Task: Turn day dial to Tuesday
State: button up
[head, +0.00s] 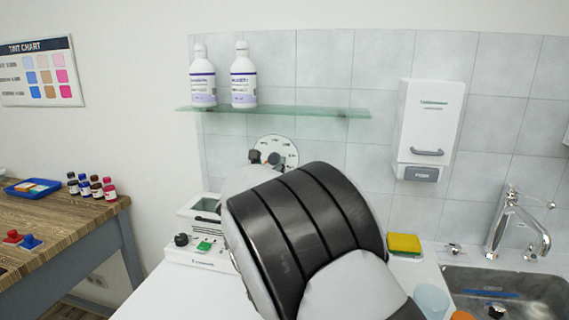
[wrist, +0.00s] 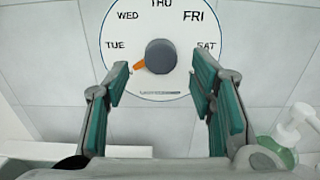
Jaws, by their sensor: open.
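The day dial (wrist: 180,25) is a round white disc on the tiled wall. It reads TUE, WED, THU, FRI and SAT from left to right over the top. Its dark grey knob (wrist: 161,56) carries an orange pointer (wrist: 138,65), which points left and slightly down, just below TUE. My gripper (wrist: 160,82) is open and empty, its teal-padded fingers below the knob on either side, apart from it. The left finger covers part of the dial's lower left edge. In the head view the dial (head: 290,150) shows partly behind my arm, which hides most of the gripper.
A glass shelf (head: 300,112) with two white bottles (head: 243,75) sits above the dial. A white dispenser (head: 430,125) hangs to the right. A white device (head: 190,252) stands on the counter. A pump bottle (wrist: 290,130) shows at lower right in the wrist view.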

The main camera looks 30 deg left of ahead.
aim_at(274, 159)
jog(key=shift+x, duration=1.45)
jog(key=c, duration=1.2)
